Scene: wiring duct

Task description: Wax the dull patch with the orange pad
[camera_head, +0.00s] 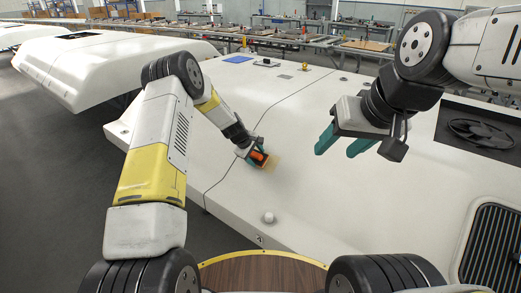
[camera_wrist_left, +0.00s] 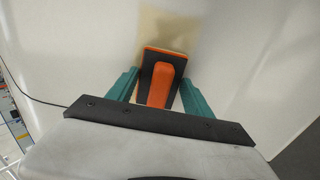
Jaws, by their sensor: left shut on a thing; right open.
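The orange pad (camera_head: 258,157) is held in my left gripper (camera_head: 255,155), low at the white panel's surface in the middle of the head view. In the left wrist view the orange pad (camera_wrist_left: 166,85) has a black base with an orange grip between the two green fingers. The dull patch (camera_head: 272,163) is a tan area on the white panel, just right of the pad. In the left wrist view the dull patch (camera_wrist_left: 168,30) shows beyond the pad's far edge; the pad hides part of it. My right gripper (camera_head: 345,145) is open and empty above the panel.
The white panel (camera_head: 300,200) is broad, with a dark cable or seam crossing it. A small white ball-like knob (camera_head: 268,217) stands near its front. A blue item (camera_head: 238,59) lies at the back. A dark fan recess (camera_head: 480,130) and a vent grille (camera_head: 492,245) are at right.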

